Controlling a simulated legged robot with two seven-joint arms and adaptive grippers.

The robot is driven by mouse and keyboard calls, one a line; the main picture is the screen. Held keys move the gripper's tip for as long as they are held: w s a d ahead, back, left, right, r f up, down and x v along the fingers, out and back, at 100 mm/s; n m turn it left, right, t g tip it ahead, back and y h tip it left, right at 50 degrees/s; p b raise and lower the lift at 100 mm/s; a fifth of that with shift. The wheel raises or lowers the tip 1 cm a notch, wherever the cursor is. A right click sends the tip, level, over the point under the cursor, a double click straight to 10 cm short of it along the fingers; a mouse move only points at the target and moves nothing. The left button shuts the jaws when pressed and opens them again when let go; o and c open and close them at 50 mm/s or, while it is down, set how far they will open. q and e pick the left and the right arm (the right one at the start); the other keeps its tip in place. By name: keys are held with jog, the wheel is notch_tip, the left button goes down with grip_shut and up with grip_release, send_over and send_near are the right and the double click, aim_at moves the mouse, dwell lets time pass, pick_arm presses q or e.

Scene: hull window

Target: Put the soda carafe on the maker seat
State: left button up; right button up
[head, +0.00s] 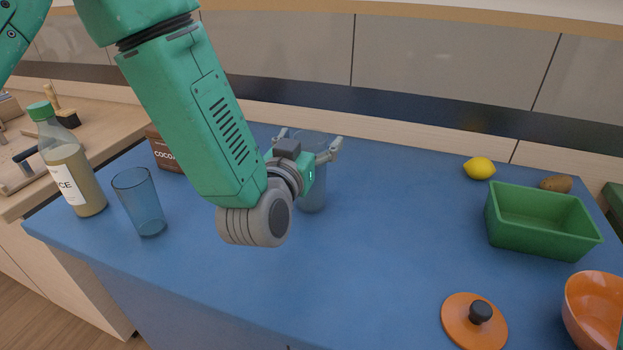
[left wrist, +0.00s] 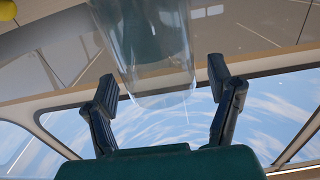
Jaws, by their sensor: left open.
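A clear, bluish vessel, which appears to be the soda carafe (head: 313,195), stands on the blue counter, partly hidden behind my left gripper. My left gripper (head: 309,143) is open, its two fingers spread on either side of the vessel's upper part. In the left wrist view, the clear vessel (left wrist: 150,45) shows between and beyond the open fingertips of my left gripper (left wrist: 164,82). I cannot tell whether either finger touches it. I cannot make out the maker seat in either view. My right gripper is not in view.
On the blue counter (head: 380,260), a blue glass (head: 140,200), juice bottle (head: 70,165) and cocoa box (head: 165,150) stand left. A lemon (head: 479,168), potato (head: 556,184), green bin (head: 540,222), orange bowl (head: 594,310) and orange lid (head: 473,325) are right. The middle is clear.

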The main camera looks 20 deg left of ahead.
pick_arm(q)
jog(key=shift+w, duration=0.4)
jog(key=shift+r, duration=0.1)
grip_shut()
